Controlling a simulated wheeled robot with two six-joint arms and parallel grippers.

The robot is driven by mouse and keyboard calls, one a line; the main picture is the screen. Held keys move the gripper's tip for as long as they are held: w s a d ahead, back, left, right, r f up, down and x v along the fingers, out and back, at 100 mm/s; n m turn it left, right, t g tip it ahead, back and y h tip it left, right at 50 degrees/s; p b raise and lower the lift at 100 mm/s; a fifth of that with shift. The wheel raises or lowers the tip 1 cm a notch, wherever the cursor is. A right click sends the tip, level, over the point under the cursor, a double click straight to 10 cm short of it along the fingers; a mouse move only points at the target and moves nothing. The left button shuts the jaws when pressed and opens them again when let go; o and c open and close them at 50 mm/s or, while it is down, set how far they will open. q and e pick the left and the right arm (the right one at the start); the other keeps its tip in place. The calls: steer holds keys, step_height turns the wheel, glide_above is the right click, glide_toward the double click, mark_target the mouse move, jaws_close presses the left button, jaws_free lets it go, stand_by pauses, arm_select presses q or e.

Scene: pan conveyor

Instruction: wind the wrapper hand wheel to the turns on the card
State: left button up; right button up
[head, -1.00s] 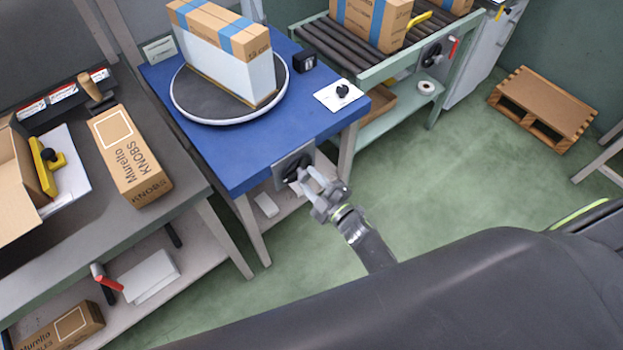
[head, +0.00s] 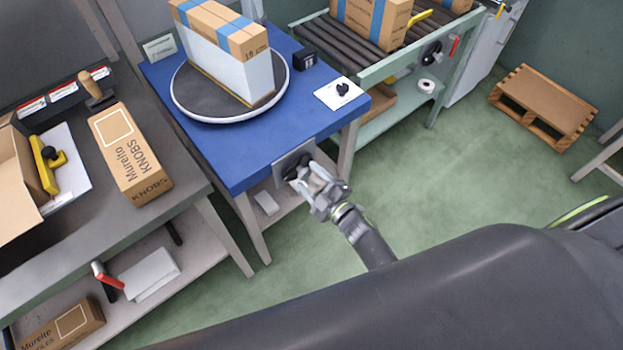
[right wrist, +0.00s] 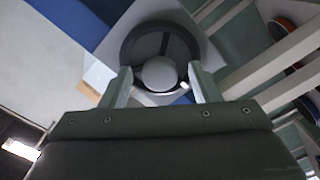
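The hand wheel (right wrist: 163,43) shows in the right wrist view as a dark ring with a spoke and a round grey hub. It is mounted on the front side of the blue wrapper table (head: 235,172); in the head view my gripper partly covers it. My right gripper (head: 309,178) is at the wheel. Its fingers stand apart, one on each side of the hub, with gaps visible; contact with the rim is unclear. A boxed load (head: 235,62) with blue bands stands on the round turntable (head: 182,107). A small card (head: 160,47) stands at the table's back left; its text is unreadable. My left gripper is out of view.
A small black box (head: 305,60) and a white plate with a black knob (head: 341,90) are on the blue table. A grey bench (head: 190,190) with a KNOBS carton (head: 130,155) is at left. A roller conveyor (head: 335,45) stands behind. A pallet (head: 543,105) lies on open floor at right.

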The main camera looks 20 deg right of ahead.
steer(key=v, duration=1.7)
steer(key=shift+s+b, duration=0.15)
steer(key=shift+b, duration=0.3)
steer(key=shift+d, duration=0.1)
steer(key=s+d+f+m+g+h, duration=0.2)
steer(key=s+f+m, duration=0.1)
steer(key=f, duration=0.4)
steer(key=s+d+f+m+g+h, duration=0.2)
steer(key=d+f+m+g, duration=0.1)
steer(key=f, duration=0.3)
steer(key=s+d+f+m+g+h, duration=0.2)
steer(key=s+f+m+h, duration=0.1)
steer(key=f, duration=0.4)
steer(key=s+f+m+g, duration=0.3)
steer(key=s+f+g, duration=0.1)
steer(key=s, duration=0.5)
steer(key=s+d+f+m+g, duration=0.1)
steer(key=s+f+m+g, duration=0.1)
steer(key=s+f+g, duration=0.2)
steer(key=s+f, duration=0.3)
steer(key=s, duration=0.2)
steer(key=shift+s+d+f+m+g, duration=0.25)
steer(key=shift+f+m+g, duration=0.1)
steer(key=shift+m+g, duration=0.05)
